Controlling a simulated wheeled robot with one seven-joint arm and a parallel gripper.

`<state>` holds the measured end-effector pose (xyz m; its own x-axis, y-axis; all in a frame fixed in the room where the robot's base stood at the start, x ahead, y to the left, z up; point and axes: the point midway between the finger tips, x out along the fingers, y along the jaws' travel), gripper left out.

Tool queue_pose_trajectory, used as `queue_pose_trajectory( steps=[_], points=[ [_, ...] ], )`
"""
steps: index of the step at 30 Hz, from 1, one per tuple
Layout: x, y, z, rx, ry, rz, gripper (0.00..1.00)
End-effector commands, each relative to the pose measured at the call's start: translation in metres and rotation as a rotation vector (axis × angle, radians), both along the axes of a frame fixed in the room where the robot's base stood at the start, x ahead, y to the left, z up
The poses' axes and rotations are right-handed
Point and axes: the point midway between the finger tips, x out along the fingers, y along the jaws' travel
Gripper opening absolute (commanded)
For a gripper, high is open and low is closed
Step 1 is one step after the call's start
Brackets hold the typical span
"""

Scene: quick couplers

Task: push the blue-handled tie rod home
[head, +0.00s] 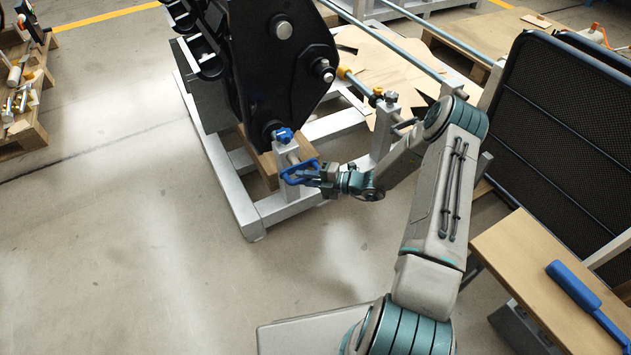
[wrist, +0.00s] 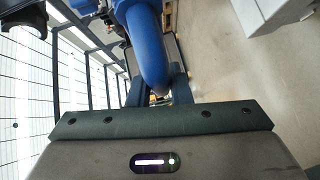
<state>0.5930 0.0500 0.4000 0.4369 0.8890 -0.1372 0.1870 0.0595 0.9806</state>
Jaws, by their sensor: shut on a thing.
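The tie rod's blue handle (head: 297,174) is a loop at the front of a grey upright bracket (head: 288,152) on the pale frame. My gripper (head: 314,178) reaches it from the right and is shut on its near side. In the wrist view the blue handle (wrist: 148,48) fills the upper middle and runs down between my dark fingers. The rod behind the handle is mostly hidden by the bracket, so I cannot tell how deep it sits.
A blue knob (head: 284,135) tops the bracket. The large black plate (head: 305,65) stands just behind. Another post (head: 384,125) and a yellow-collared rod (head: 357,82) are to the right. A dark mesh panel (head: 560,125) stands right of my arm. Floor at front left is clear.

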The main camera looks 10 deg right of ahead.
Motion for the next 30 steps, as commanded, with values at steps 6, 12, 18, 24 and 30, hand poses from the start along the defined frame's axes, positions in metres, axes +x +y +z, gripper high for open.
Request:
queue_pose_trajectory(
  steps=[6, 12, 18, 24, 30],
  points=[
    [0.006, 0.001, 0.002, -0.002, -0.007, -0.007, 0.0],
    [0.006, 0.001, 0.002, -0.003, -0.008, -0.006, 0.4],
    [0.004, -0.001, 0.001, -0.002, -0.004, -0.006, 0.4],
    [-0.001, -0.013, 0.004, -0.003, -0.003, -0.009, 0.4],
    [-0.02, -0.05, 0.012, -0.002, -0.003, -0.012, 0.4]
  ],
)
